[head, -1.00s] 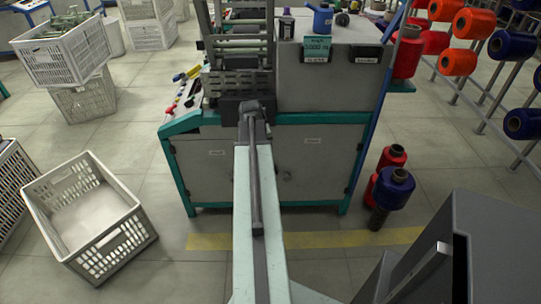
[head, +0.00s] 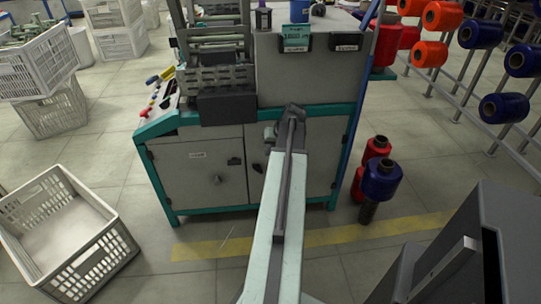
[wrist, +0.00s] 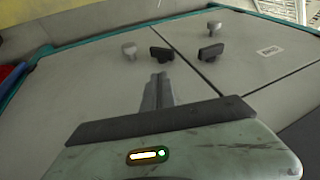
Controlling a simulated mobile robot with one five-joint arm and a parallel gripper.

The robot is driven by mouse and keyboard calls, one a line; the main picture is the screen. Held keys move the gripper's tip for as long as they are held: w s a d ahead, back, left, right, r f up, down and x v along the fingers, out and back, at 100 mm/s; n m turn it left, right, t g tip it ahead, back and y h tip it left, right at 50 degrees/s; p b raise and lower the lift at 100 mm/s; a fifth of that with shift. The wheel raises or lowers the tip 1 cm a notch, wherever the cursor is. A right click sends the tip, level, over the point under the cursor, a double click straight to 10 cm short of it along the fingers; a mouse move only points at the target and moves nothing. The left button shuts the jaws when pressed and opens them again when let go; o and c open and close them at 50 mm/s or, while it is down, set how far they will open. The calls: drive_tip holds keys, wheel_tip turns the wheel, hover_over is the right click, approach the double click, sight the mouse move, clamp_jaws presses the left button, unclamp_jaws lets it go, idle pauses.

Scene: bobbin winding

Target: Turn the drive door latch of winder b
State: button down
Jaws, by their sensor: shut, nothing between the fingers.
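A grey winder cabinet with a teal frame (head: 190,212) stands ahead, with two shut doors. The left door (head: 190,185) has a dark latch (head: 233,161) and a round knob (head: 217,179); the right door's dark latch (head: 257,168) is just left of my arm. I cannot read which door is the drive door. The wrist view is turned over: the right door's latch (wrist: 161,53) and the left door's latch (wrist: 210,52) flank the door seam. My gripper (wrist: 158,78) is shut and empty, in front of the right door, close to its latch; contact is unclear.
A white crate (head: 108,262) stands on the floor at left, with more crates behind. Red and blue spools (head: 382,180) stand on the floor right of the cabinet. A spool rack (head: 478,110) is at far right. The floor before the cabinet is clear.

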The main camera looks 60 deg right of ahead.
sight(255, 165)
drive_tip(key=w+f+b, duration=0.1)
drive_tip(key=f, duration=0.1)
drive_tip(key=w+a+f+b, duration=0.1)
drive_tip(key=w+f+b, duration=0.2)
drive_tip(key=f+b, duration=0.1)
drive_tip(key=shift+w+a+f, duration=0.2)
drive_tip(key=shift+w+f, duration=0.05)
drive_tip(key=shift+f, duration=0.15)
drive_tip(key=shift+w, duration=0.1)
drive_tip(key=shift+w, duration=0.1)
